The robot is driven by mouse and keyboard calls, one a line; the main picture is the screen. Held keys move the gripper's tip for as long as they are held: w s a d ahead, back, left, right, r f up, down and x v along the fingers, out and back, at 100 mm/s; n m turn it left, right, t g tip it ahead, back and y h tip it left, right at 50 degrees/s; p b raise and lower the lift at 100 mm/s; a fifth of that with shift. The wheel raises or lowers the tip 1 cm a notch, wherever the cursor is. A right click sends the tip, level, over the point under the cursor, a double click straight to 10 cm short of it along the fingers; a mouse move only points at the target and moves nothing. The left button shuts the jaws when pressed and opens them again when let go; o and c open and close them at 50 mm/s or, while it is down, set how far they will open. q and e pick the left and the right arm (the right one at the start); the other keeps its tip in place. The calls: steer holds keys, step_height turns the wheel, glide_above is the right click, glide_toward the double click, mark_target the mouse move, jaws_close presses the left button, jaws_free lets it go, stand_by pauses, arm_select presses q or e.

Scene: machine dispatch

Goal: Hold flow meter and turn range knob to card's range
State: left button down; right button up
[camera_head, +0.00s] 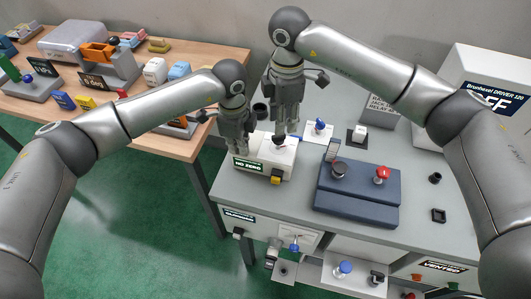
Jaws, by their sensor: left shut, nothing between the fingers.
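A white box (255,172) with a dark label on its front, seemingly the flow meter, stands near the left edge of the grey bench. A black knob (278,141) shows on its top. My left gripper (242,148) points down at the box's left rear side; its fingers look closed, with nothing seen between them. My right gripper (281,132) points down just above the knob; whether its fingers touch or grip it cannot be told. A grey sign with printed lines (381,108) stands at the back; I cannot tell whether it is the range card.
A blue block (355,190) with a black knob and a red knob sits right of the box. A white machine (487,80) stands at the back right. A wooden table (130,132) with many small parts is at the left. Green floor lies between.

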steer(key=shift+f, duration=2.6)
jaws_close()
